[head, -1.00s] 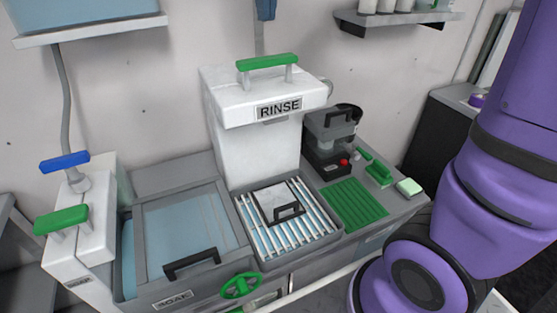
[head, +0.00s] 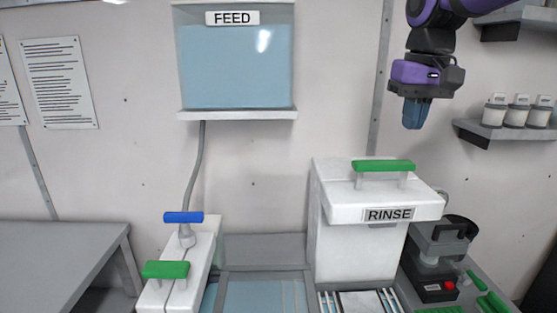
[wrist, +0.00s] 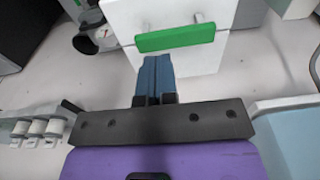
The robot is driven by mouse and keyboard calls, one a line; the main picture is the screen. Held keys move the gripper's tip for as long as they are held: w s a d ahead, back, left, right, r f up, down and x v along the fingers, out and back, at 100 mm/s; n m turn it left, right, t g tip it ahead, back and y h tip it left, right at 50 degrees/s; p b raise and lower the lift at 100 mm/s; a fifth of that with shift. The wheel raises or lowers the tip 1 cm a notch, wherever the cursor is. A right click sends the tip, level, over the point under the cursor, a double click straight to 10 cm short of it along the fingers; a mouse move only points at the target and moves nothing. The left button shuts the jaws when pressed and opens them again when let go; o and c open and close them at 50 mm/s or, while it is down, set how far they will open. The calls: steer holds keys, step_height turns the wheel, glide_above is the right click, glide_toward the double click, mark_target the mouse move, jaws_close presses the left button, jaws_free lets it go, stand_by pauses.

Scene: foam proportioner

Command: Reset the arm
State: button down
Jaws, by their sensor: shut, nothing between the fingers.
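My gripper (head: 415,114) is up in the air at the upper right of the head view, above and right of the white RINSE box (head: 360,235). Its blue fingers point down and are closed together with nothing between them. In the wrist view the shut fingers (wrist: 154,78) are in the middle, with the box's green handle (wrist: 176,38) beyond them. The gripper touches nothing that I can see. My purple arm comes in from the top right.
A FEED tank (head: 235,65) hangs on the wall. A shelf with white jars (head: 518,112) is right of my gripper. Below are a small dark machine (head: 438,255) and a soak unit with blue (head: 184,217) and green (head: 165,269) handles. A grey table (head: 60,255) stands at left.

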steer(key=s+d+f+t, duration=0.2)
steer(key=s+f, duration=0.2)
steer(key=s, duration=0.5)
steer(key=s+d+f+t, duration=0.2)
steer(key=s+d+f, duration=0.1)
steer(key=s, duration=0.6)
steer(key=shift+s+f, duration=0.25)
steer(key=shift+f, duration=0.1)
stand_by(1.3)
